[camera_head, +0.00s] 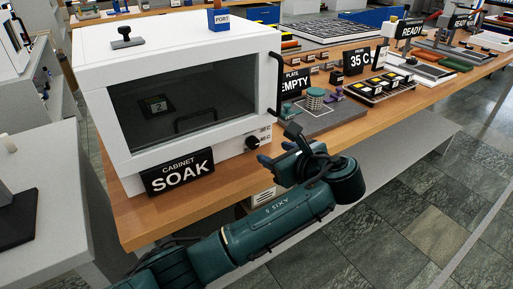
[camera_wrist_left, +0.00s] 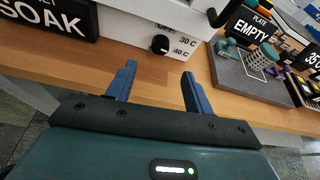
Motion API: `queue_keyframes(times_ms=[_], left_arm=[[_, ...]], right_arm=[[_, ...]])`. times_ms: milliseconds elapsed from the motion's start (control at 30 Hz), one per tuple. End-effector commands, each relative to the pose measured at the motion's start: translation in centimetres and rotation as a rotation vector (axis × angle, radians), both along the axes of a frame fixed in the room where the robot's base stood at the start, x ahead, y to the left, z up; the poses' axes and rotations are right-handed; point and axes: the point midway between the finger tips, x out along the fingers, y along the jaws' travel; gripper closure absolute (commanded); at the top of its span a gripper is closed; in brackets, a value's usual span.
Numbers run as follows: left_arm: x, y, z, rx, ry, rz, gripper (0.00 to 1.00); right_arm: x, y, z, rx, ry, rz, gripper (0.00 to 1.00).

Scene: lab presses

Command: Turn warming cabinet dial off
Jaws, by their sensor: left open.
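The white warming cabinet (camera_head: 190,75) stands on the wooden bench with a dark window and a sign reading "CABINET SOAK" (camera_head: 179,173). Its black round dial (camera_head: 252,143) is low on the front right; it also shows in the left wrist view (camera_wrist_left: 160,44), with OFF, 30 C and 40 C labels beside it. I cannot tell the dial's setting for sure. My left gripper (camera_head: 279,147) is open and empty, just in front of the dial. In the left wrist view its blue fingers (camera_wrist_left: 158,88) are spread below the dial, apart from it. My right gripper is out of view.
The cabinet's black door handle (camera_head: 276,85) juts out above the dial. The bench edge before the dial is clear.

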Motion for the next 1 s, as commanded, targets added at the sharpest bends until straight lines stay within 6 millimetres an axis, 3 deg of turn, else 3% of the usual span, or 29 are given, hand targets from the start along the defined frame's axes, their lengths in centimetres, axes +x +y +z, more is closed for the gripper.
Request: queue_keyframes(times_ms=[200, 400, 867, 1000], left_arm=[[3.8, 2.6, -1.9, -0.002, 0.000, 0.002, 0.48], [6.3, 4.2, -3.2, -0.003, -0.001, 0.001, 0.48], [7.5, 4.9, -3.7, -0.005, 0.001, -0.001, 0.48], [7.5, 4.9, -3.7, -0.005, 0.001, -0.001, 0.57]], right_arm=[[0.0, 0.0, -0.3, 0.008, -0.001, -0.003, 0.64], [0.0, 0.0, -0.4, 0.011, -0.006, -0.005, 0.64], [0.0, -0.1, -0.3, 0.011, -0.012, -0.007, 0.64], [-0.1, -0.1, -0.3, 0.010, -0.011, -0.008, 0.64]])
